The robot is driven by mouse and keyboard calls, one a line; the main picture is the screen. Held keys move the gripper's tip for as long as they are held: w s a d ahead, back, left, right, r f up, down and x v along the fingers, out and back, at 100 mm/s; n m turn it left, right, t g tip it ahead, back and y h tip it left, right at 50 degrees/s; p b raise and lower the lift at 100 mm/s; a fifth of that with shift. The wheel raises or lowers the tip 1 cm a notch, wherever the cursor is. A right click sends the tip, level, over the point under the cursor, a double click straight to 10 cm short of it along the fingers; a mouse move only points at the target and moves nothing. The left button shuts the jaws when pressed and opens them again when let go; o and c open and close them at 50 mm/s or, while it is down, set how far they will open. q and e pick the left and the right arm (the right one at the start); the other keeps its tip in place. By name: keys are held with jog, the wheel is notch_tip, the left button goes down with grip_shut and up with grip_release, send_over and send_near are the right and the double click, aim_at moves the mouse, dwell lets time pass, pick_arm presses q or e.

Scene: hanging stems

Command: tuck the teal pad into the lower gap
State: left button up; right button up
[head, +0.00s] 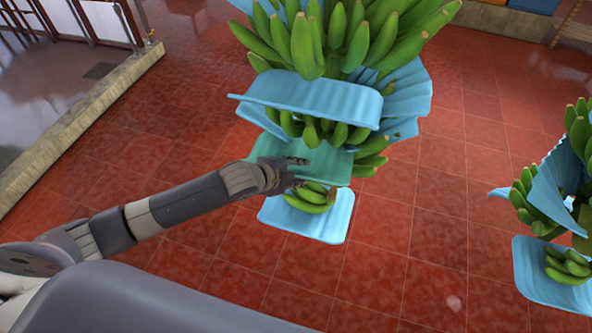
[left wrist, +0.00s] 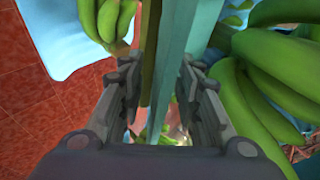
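The teal pad (head: 327,160) sits level among the lower banana hands of the near hanging stem, below a wide light-blue pad (head: 318,98) and above a lower light-blue pad (head: 328,222). My left gripper (head: 290,174) reaches in from the left to the teal pad's near edge. In the left wrist view, the teal pad (left wrist: 182,50) runs edge-on between the fingers of my left gripper (left wrist: 160,68), which appear closed on it. Green bananas (head: 310,200) lie beneath the teal pad; its far part is partly hidden by fruit. My right gripper is not in view.
Bananas (left wrist: 265,90) are close to the right finger in the left wrist view, and more hang at upper left (left wrist: 108,18). A second stem with blue pads (head: 560,188) hangs at right. A concrete curb (head: 85,125) stands at left. Red tiled floor is clear.

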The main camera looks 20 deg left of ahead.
pick_arm(q)
jog(key=v, duration=1.2)
jog(key=s+d+f+n+g+y, duration=0.1)
jog(key=s+d+f+n, duration=0.25)
jog(key=s+n, duration=0.3)
jog(key=s+a+f+n+g+y, duration=0.1)
jog(key=s+a+f+n+g, duration=0.15)
jog(key=s+n, duration=0.35)
jog(key=s+a+f+n+g+y, duration=0.2)
jog(key=s+a+f+n, duration=0.15)
jog(key=s, duration=0.45)
notch_tip(320, 180, down, 26)
jog(key=g+b, duration=0.1)
jog(key=b, duration=0.1)
jog(key=s+a+f+g+b, duration=0.1)
jog(key=s+a+f+b, duration=0.1)
jog(key=s+f, duration=1.6)
jog(key=shift+s+a+f, duration=0.15)
jog(key=shift+s+f, duration=0.1)
jog(key=shift+f, duration=0.5)
jog(key=shift+g, duration=0.25)
